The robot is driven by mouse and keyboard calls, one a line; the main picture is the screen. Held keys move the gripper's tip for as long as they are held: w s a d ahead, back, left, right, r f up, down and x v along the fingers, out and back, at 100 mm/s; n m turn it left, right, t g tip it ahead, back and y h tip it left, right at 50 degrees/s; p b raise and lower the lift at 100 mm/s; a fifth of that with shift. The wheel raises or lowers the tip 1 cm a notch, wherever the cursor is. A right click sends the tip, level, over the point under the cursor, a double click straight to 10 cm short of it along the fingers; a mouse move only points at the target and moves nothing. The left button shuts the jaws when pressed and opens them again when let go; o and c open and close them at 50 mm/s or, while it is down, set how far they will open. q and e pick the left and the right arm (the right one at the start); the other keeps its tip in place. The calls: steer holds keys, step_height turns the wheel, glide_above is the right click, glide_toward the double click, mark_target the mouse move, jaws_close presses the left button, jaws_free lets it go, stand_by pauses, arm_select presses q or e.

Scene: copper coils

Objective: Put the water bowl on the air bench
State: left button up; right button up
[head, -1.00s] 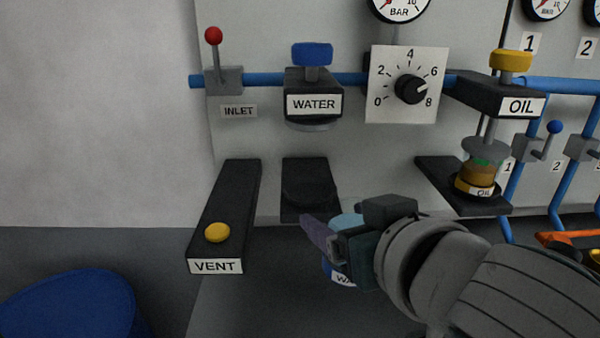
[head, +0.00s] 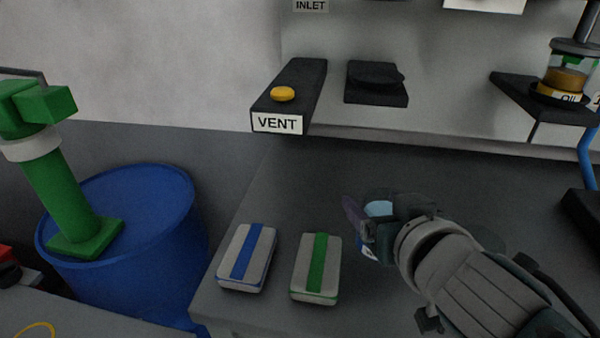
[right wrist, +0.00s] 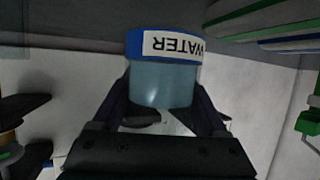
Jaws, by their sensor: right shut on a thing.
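My right gripper (head: 360,222) is shut on the water bowl (head: 378,208), a clear bluish cup with a blue band and a white WATER label. In the right wrist view, the water bowl (right wrist: 160,85) sits between the two fingers, its label reading upside down there. In the head view, the fingers and wrist hide much of the bowl. The grey bench (head: 265,200) lies below and around the gripper. I cannot tell whether the bowl touches it. My left gripper is not in view.
A blue-striped block (head: 247,258) and a green-striped block (head: 316,268) lie on the bench left of the gripper. A blue drum (head: 170,215) with a green pump stands farther left. A VENT shelf (head: 290,90), a dark shelf (head: 376,92) and an OIL shelf (head: 540,100) stick out behind.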

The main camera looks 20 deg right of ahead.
steer(key=shift+f+b, duration=1.25)
steer(key=shift+f, duration=0.95)
steer(key=shift+f, duration=0.1)
steer(key=o, duration=1.5)
